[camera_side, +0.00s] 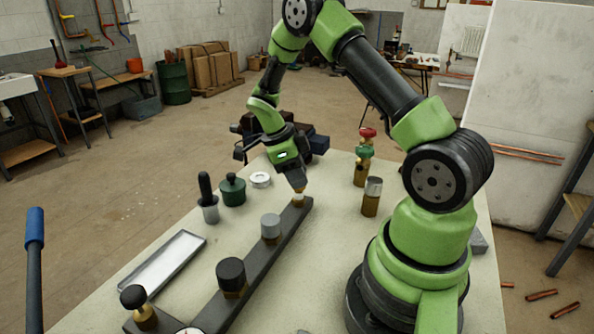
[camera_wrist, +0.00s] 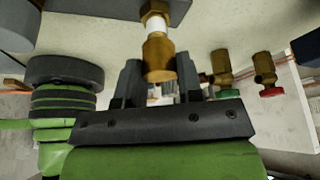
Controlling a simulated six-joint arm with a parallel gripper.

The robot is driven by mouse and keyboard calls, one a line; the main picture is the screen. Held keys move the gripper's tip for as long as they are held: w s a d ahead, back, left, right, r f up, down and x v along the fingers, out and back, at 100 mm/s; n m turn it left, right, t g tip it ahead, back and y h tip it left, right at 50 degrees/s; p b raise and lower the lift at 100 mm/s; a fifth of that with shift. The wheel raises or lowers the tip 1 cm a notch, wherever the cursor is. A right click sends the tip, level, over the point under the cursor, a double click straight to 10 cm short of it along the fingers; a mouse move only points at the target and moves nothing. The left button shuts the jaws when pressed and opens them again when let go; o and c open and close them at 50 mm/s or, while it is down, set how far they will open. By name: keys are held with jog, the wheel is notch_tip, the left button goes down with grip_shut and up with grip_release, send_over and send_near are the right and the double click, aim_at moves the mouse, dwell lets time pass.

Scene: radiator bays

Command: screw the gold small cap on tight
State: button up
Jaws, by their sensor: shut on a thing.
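The gold small cap (camera_wrist: 160,60) sits between the two fingers of my gripper (camera_wrist: 160,78) in the wrist view. A white stem (camera_wrist: 156,23) shows between the cap and a brass hex fitting (camera_wrist: 154,8), in line with the cap. In the side view, my gripper (camera_side: 298,190) points down over the far end of the dark bar (camera_side: 266,262). Its fingers are shut on the cap. Only a bit of gold shows below the fingers there, so how the cap meets the stem is mostly hidden in that view.
A grey cap (camera_side: 270,227), a black wide cap (camera_side: 231,274) and a black round knob (camera_side: 134,297) stand along the bar. A metal tray (camera_side: 163,264) lies left. A green pot (camera_side: 233,190) stands behind.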

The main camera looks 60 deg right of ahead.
jog(key=shift+f, duration=0.65)
jog(key=o, duration=1)
jog(key=v, duration=1)
